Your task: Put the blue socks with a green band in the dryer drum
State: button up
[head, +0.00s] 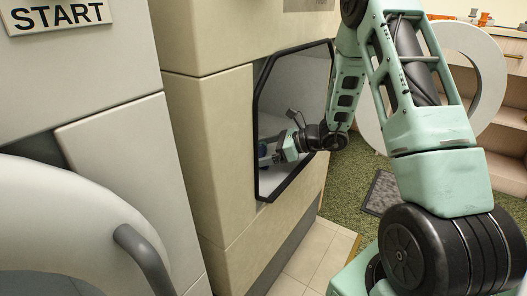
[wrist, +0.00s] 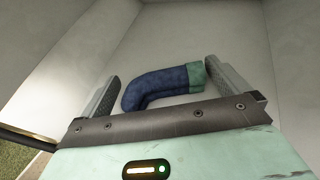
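The dark blue socks with a green band (wrist: 165,85) lie bent on the pale inner surface of the dryer drum in the wrist view. A small patch of blue (head: 263,149) shows at my gripper in the head view. My gripper (head: 266,155) reaches through the black-rimmed opening into the dryer drum (head: 305,80). In the wrist view my gripper (wrist: 165,88) has its fingers wide apart, with the socks showing between and beyond them. The green band is close to the right finger; I cannot tell whether they touch.
A round white door ring (head: 487,75) stands open behind my arm. At left are a white curved door (head: 70,215) with a grey handle and a START sign (head: 55,14). A grey mat (head: 382,192) lies on the green carpet.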

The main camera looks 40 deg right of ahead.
jog(key=shift+r+p, duration=0.3)
jog(key=p+v, duration=0.4)
jog(key=v, duration=0.7)
jog(key=shift+s+d+r, duration=0.2)
jog(key=shift+s+d, duration=0.05)
jog(key=shift+s, duration=0.1)
jog(key=shift+d, duration=0.1)
